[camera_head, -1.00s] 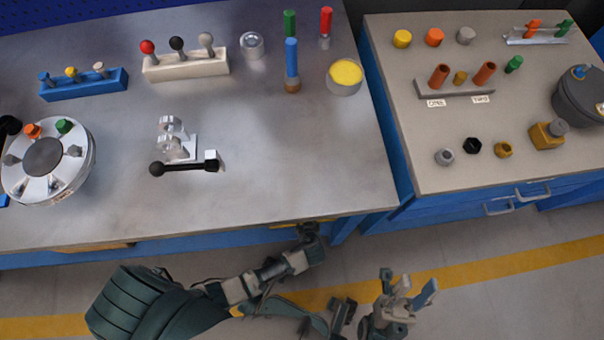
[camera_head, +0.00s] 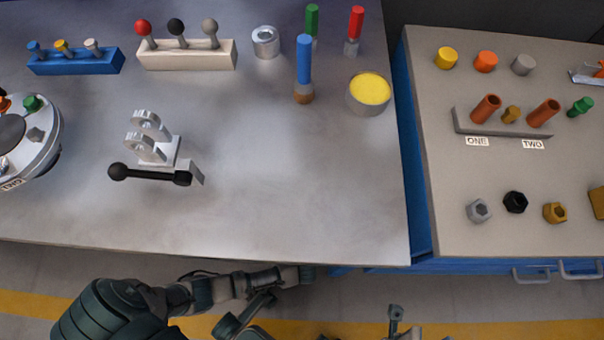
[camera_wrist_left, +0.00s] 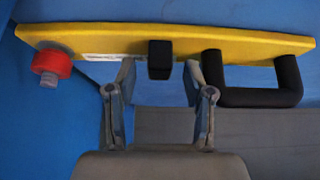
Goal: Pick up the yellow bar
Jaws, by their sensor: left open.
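The yellow bar (camera_wrist_left: 120,40) runs across the top of the left wrist view, against a blue surface. It carries a red knob (camera_wrist_left: 52,62) at its left end, a black block (camera_wrist_left: 160,60) near its middle and a black U-shaped handle (camera_wrist_left: 255,82) on the right. My left gripper (camera_wrist_left: 158,78) is open, its fingertips apart on either side of the black block, near the bar's lower edge. Whether they touch it I cannot tell. In the head view my left gripper (camera_head: 303,274) is just below the table's front edge; the bar is hidden there. Only a small part of my right gripper (camera_head: 395,318) shows.
The grey table (camera_head: 270,200) above bears a bracket with a black-knobbed lever (camera_head: 150,175), a yellow-topped cup (camera_head: 369,90) and several handles. A second workbench (camera_head: 450,200) stands to the right. A grey surface (camera_wrist_left: 230,140) lies below the bar.

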